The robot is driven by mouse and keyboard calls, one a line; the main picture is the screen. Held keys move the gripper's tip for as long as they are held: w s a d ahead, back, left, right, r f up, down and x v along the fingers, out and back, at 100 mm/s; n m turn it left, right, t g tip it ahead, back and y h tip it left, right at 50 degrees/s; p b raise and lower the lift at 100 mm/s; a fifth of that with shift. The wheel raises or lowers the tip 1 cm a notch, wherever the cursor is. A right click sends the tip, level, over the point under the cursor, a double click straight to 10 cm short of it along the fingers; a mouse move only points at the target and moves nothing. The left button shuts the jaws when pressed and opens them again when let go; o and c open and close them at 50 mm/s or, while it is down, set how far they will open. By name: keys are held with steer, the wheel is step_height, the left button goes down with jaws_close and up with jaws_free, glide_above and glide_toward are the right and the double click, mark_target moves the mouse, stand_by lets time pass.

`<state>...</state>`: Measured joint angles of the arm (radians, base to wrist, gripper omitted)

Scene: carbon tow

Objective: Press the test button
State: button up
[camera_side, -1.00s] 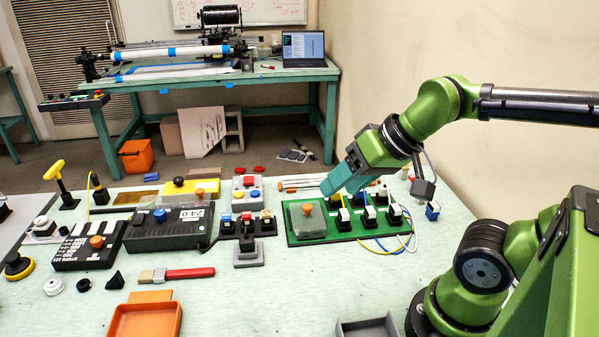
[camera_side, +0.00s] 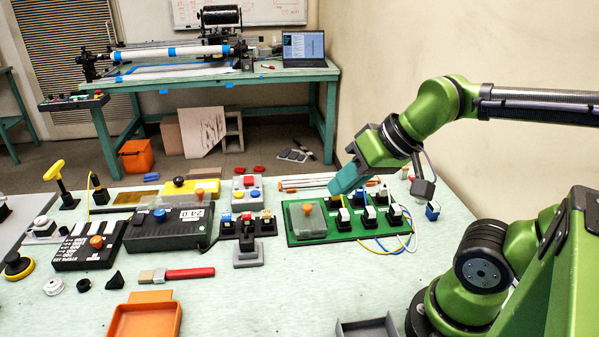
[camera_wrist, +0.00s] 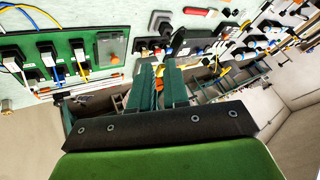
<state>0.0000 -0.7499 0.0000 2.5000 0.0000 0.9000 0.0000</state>
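A green board (camera_side: 310,238) holds a grey box with an orange knob (camera_side: 307,209) and several switch blocks with white, blue and yellow parts. The board also shows in the wrist view (camera_wrist: 75,38). No label I can read marks one of these as the test button. My gripper (camera_side: 334,189) is above the board's back edge, clear of the knob. In the wrist view the two teal fingers (camera_wrist: 158,84) have a narrow gap between them, with nothing held. The fingertips partly hide what lies behind them.
Left of the board are a grey block with coloured buttons (camera_side: 247,190), a black box with a blue knob (camera_side: 165,230) and a black box with an orange knob (camera_side: 90,250). An orange tray (camera_side: 145,321) and grey tray (camera_side: 368,328) lie in front.

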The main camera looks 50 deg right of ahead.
jaws_close()
stand_by(1.1)
steer(key=w+d+f+g, duration=0.15)
steer(key=w+f, duration=0.25)
steer(key=w, duration=0.5)
steer(key=w+d+f+m, duration=0.15)
steer(key=w+f, duration=0.25)
steer(key=w, duration=0.5)
steer(key=w+d+f+n, duration=0.1)
steer(key=w+d+f, duration=0.25)
steer(key=w, duration=0.45)
steer(key=w+d+r+t+y, duration=0.1)
steer(key=w+t, duration=0.2)
steer(key=w, duration=0.7)
steer(key=shift+d+r, duration=0.25)
steer(key=shift+r, duration=0.1)
